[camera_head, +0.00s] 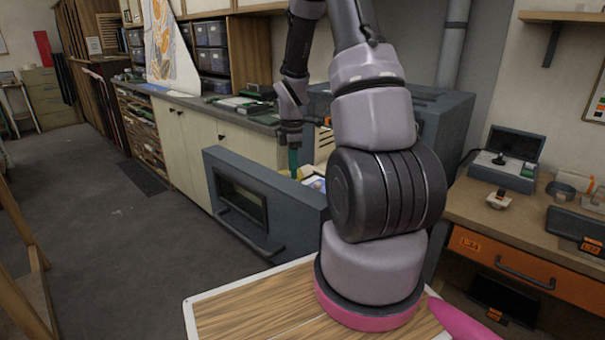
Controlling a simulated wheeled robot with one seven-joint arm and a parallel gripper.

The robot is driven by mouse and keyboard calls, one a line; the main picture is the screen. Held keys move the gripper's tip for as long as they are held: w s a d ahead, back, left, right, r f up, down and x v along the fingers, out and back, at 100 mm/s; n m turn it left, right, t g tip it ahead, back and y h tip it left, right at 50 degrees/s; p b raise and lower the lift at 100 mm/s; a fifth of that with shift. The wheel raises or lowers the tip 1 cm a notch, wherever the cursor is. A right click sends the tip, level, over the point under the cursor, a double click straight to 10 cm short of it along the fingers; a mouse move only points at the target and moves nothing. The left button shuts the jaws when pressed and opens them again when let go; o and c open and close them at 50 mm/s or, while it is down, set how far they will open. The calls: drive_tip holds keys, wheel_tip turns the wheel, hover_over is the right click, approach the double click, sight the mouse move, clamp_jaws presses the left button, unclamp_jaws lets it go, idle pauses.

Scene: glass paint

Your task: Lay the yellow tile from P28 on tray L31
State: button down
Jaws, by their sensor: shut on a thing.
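My gripper (293,160) hangs down at the end of my arm, behind the open grey-blue door. Its fingers are shut on a small yellow piece (304,172), which looks like the yellow tile. Only part of it shows, between the door's top edge and my arm. Just right of it are pale, blue and orange bits (317,184), too small to make out. My arm and the door hide most of the space around the gripper. I cannot make out a P28 or L31 label.
The grey-blue door (265,205) has a window and a bar handle, and stands in front of a large grey-blue cabinet (437,125). A counter (195,100) with cupboards runs behind at left. A wooden bench (490,215) with an orange drawer is at right. The floor at left is clear.

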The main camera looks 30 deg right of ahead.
sight(305, 179)
drive_tip(key=shift+s+d+f+n, duration=0.45)
drive_tip(key=shift+f+n, duration=0.65)
drive_tip(key=shift+f, duration=0.15)
drive_tip(key=shift+s+d+f+n, duration=0.35)
drive_tip(key=shift+d+f+n, duration=0.15)
drive_tip(key=shift+f+n, duration=0.7)
drive_tip(key=shift+s+d+f+n, duration=0.45)
drive_tip(key=shift+f+n, duration=0.55)
drive_tip(key=shift+f, duration=0.35)
drive_tip(key=shift+w+d+f, duration=0.1)
drive_tip(key=shift+d, duration=0.05)
drive_tip(key=c, duration=0.6)
unclamp_jaws()
drive_tip(key=shift+r, duration=3.55)
